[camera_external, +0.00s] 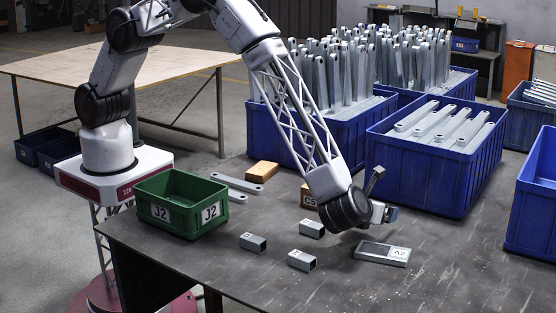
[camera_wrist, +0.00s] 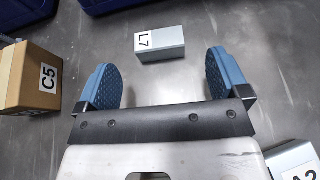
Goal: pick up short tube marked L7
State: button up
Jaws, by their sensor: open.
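The short grey metal tube marked L7 (camera_wrist: 160,44) lies on the dark table in the wrist view, its label on the left end. My gripper (camera_wrist: 163,74) is open, with blue ribbed pads on its two fingers. The tube shows in the gap between the fingertips and slightly beyond them in the picture, touching neither. In the outside view my gripper (camera_external: 384,199) is low over the table, right of the small box marked C5. I cannot make out the L7 tube there; my wrist and gripper may hide it.
The cardboard box marked C5 (camera_wrist: 30,78) stands left of my gripper, and a grey A2 piece (camera_external: 383,253) lies in front. Several short tubes (camera_external: 301,260) lie nearer the green J2 bin (camera_external: 180,203). Blue crates (camera_external: 435,160) with metal strips stand behind.

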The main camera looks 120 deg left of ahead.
jog(key=shift+x, duration=0.75)
jog(key=shift+a, duration=0.1)
jog(key=shift+x, duration=2.5)
jog(key=shift+s+f, duration=0.1)
jog(key=shift+s, duration=0.05)
jog(key=shift+c, duration=0.2)
jog(key=c, duration=1)
